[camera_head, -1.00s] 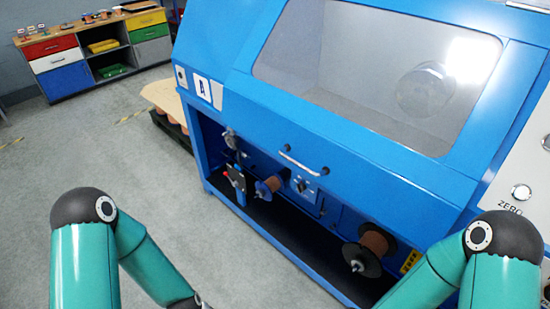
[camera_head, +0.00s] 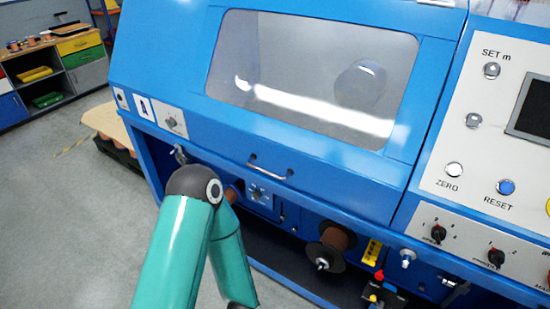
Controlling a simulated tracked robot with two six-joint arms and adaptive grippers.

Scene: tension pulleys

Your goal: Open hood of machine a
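Machine A (camera_head: 150,150) is a blue cabinet marked with an "A" label (camera_head: 144,107). Its blue hood (camera_head: 190,95) with a clear window (camera_head: 300,70) is down and looks closed. A metal handle (camera_head: 270,171) sits on the hood's lower front edge. One of my teal arms, apparently the left, stands in front of the cabinet's lower left part. Its forearm runs down out of the picture, below and left of the handle. Neither gripper shows, and nothing is seen touching the handle. The arm hides part of the bay below the hood.
A dark spool (camera_head: 328,245) sits in the open bay below the hood. A control panel (camera_head: 465,135) with buttons and knobs is on the right.

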